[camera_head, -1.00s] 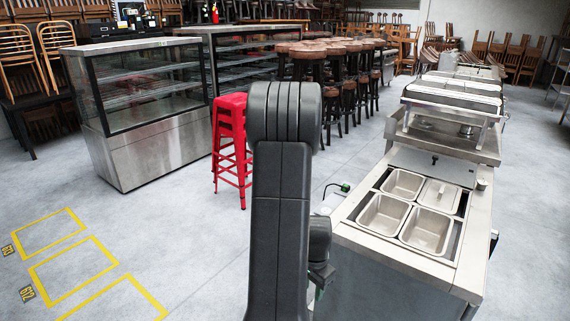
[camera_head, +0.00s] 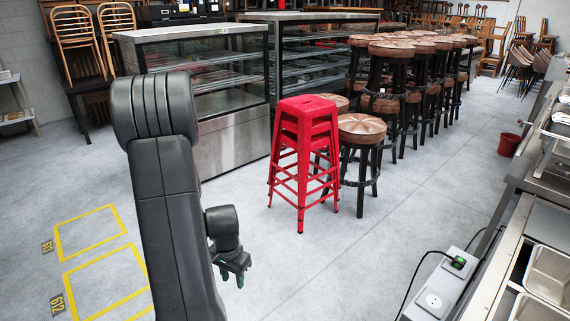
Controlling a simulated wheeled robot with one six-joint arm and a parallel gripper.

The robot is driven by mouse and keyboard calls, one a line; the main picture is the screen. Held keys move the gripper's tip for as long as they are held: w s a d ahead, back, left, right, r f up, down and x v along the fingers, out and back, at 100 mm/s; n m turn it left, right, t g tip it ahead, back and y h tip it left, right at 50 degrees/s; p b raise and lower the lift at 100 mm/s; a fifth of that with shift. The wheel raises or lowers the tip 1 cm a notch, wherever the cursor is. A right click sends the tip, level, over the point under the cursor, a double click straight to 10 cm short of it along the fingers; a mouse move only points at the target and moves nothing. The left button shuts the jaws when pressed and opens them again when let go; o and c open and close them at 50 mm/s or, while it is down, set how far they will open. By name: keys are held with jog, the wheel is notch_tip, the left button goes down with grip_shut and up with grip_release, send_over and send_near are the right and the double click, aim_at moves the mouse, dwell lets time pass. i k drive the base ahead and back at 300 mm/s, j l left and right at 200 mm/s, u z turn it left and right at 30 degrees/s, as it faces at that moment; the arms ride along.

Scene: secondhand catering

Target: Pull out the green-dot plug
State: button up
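A black plug with a green dot (camera_head: 458,262) sits in the far socket of a pale grey outlet strip (camera_head: 447,281). A black cable runs from the plug leftward and down to the floor. The nearer round socket (camera_head: 433,300) on the strip is empty. My gripper (camera_head: 231,277) hangs low at the left of centre, pointing down, over the floor. Its two green-tipped fingers stand apart with nothing seen between them. It is well to the left of the plug and not touching anything.
A steel counter with pans (camera_head: 548,275) stands at the right edge, beside the strip. Stacked red stools (camera_head: 303,150) and brown-topped stools (camera_head: 361,128) stand ahead, with glass display cases (camera_head: 228,140) behind. A red bucket (camera_head: 509,144) is further back. The floor between gripper and strip is clear.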

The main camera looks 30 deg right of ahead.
aim_at(458, 262)
jog(key=i+l+z, duration=0.1)
jog(key=i+z, duration=0.5)
jog(key=z, duration=0.15)
jog(key=i+z, duration=0.4)
jog(key=i+j+z, duration=0.2)
jog(key=z, duration=0.15)
jog(key=i+l+z, duration=0.1)
jog(key=i+z, duration=0.15)
jog(key=z, duration=0.2)
jog(key=i+z, duration=0.25)
jog(key=z, duration=0.2)
jog(key=i+z, duration=0.25)
jog(key=z, duration=0.25)
jog(key=i+j+z, duration=0.15)
jog(key=z, duration=0.3)
jog(key=i+j+z, duration=0.35)
jog(key=i+l, duration=0.1)
